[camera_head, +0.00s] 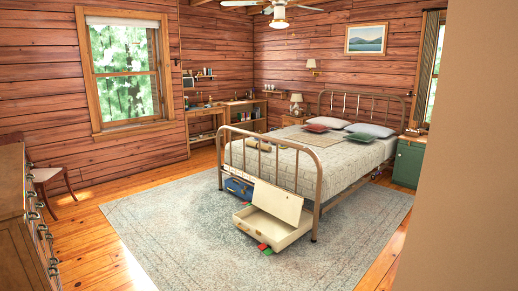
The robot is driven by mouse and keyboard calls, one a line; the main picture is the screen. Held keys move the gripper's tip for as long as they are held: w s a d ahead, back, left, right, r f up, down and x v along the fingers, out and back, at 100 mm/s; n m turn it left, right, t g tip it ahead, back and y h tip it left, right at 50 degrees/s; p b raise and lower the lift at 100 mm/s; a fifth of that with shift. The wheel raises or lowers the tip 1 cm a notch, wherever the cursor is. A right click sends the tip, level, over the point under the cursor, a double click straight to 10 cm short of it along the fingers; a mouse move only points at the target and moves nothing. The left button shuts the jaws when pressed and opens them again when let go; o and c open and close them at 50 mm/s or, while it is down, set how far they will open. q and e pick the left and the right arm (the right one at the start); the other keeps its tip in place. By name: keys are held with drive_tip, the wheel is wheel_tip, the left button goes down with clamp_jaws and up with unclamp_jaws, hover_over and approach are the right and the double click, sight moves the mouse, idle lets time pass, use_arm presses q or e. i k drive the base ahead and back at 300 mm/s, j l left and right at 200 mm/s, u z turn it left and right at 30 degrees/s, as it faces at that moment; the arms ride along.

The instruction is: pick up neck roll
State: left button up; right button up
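The metal-framed bed (330,166) stands across the room with a pale quilt. I cannot pick out a neck roll for certain. Neither of my grippers is in view.
An open cream case (268,232) and a blue case (238,188) sit on the rug (175,235) by the bed's foot. A wooden dresser (18,225) is close at left, a beige wall (465,170) close at right. The rug's near part is clear.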

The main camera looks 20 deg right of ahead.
sight(254, 145)
drive_tip(key=i+j, duration=0.25)
drive_tip(key=i, duration=0.15)
drive_tip(key=i+j+z, duration=0.1)
drive_tip(key=i, duration=1.55)
drive_tip(key=i+u, duration=0.15)
drive_tip(key=i, duration=1.15)
drive_tip(key=i+u, duration=0.1)
drive_tip(key=i, duration=0.5)
drive_tip(key=i+u, duration=0.1)
drive_tip(key=i, duration=0.45)
drive_tip(key=i+l+u, duration=0.1)
drive_tip(key=i, duration=0.5)
drive_tip(key=i+l+u, duration=0.1)
drive_tip(key=i, duration=0.45)
drive_tip(key=i+z, duration=0.25)
drive_tip(key=i, duration=0.5)
drive_tip(key=i+j+z, duration=0.25)
drive_tip(key=i, duration=0.45)
